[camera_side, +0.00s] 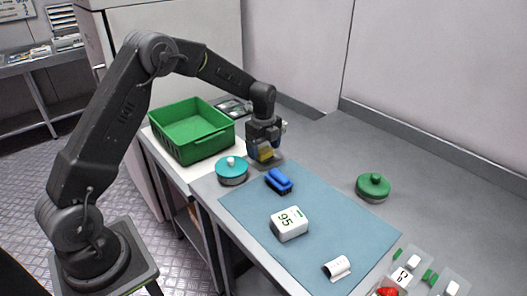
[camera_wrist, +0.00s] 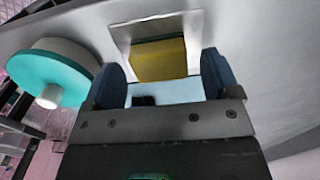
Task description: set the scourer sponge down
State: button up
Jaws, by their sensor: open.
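The scourer sponge (camera_wrist: 158,62) is yellow with a dark green layer. In the wrist view it lies between and just beyond the two blue fingertips of my gripper (camera_wrist: 163,76), over a pale square plate (camera_wrist: 196,22). In the side view my gripper (camera_side: 264,154) points down at the far end of the blue mat, with the yellow sponge (camera_side: 267,154) low at its fingers. My gripper is open, and the sponge is not clamped. The fingers partly hide the sponge's underside, so its full contact with the plate cannot be seen.
A teal-lidded round pot (camera_side: 231,169) stands close left of my gripper. A green crate (camera_side: 190,151) is behind it. On the blue mat (camera_side: 330,220) are a blue brush (camera_side: 279,181), a white box marked 95 (camera_side: 289,224) and a white roll (camera_side: 337,268). A green-lidded pot (camera_side: 373,187) stands right.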

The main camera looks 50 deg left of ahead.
aim_at(265, 150)
jog(key=s+d+r+n+t, duration=0.1)
jog(key=s+d+r+n, duration=0.15)
jog(key=r, duration=0.65)
jog(key=s+d+r+n, duration=0.1)
jog(key=s+r, duration=0.2)
jog(key=r, duration=0.6)
jog(key=s+d+n+t, duration=0.1)
jog(key=s+n, duration=0.3)
jog(key=s, duration=0.4)
jog(key=s+d+r+n+t, duration=0.1)
jog(key=s+d+n, duration=0.3)
jog(key=s, duration=0.4)
jog(key=s+d+n+t, duration=0.2)
jog(key=s+d+n, duration=0.1)
jog(key=s+n, duration=0.3)
jog(key=shift+s+d+r+t, duration=0.3)
jog(key=shift+s+r, duration=0.1)
jog(key=shift+s, duration=0.65)
jog(key=o, duration=0.3)
jog(key=shift+s+f+n, duration=0.25)
jog(key=shift+s, duration=0.05)
